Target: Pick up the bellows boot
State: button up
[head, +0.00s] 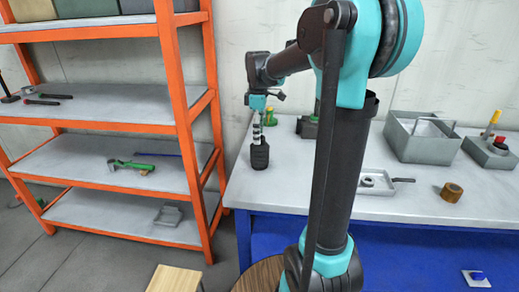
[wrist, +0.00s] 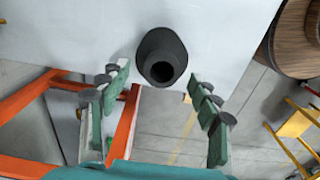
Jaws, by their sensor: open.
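The bellows boot (head: 260,153) is a black, ribbed, tapered sleeve standing upright near the left end of the blue workbench's grey top. In the wrist view the boot (wrist: 162,50) shows from above, with its round open top facing me. My gripper (head: 257,132) is above the boot, pointing down. In the wrist view my gripper (wrist: 157,76) is open and empty, with its green fingers with dark pads spread to either side of the boot's near end. I see no contact. The exact height gap is hard to tell.
An orange shelf rack (head: 185,110) stands left of the workbench (head: 320,187). On the bench are a grey metal bin (head: 422,147), a shallow tray (head: 375,192) and a brown ring (head: 451,192). The bench edge is close to the boot.

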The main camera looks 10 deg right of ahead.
jog(key=shift+s+d+f, duration=0.1)
jog(key=shift+f, duration=1.3)
jog(key=shift+d+f, duration=0.1)
jog(key=shift+f, duration=1.25)
jog(key=c, duration=1.3)
jog(key=shift+r, duration=0.1)
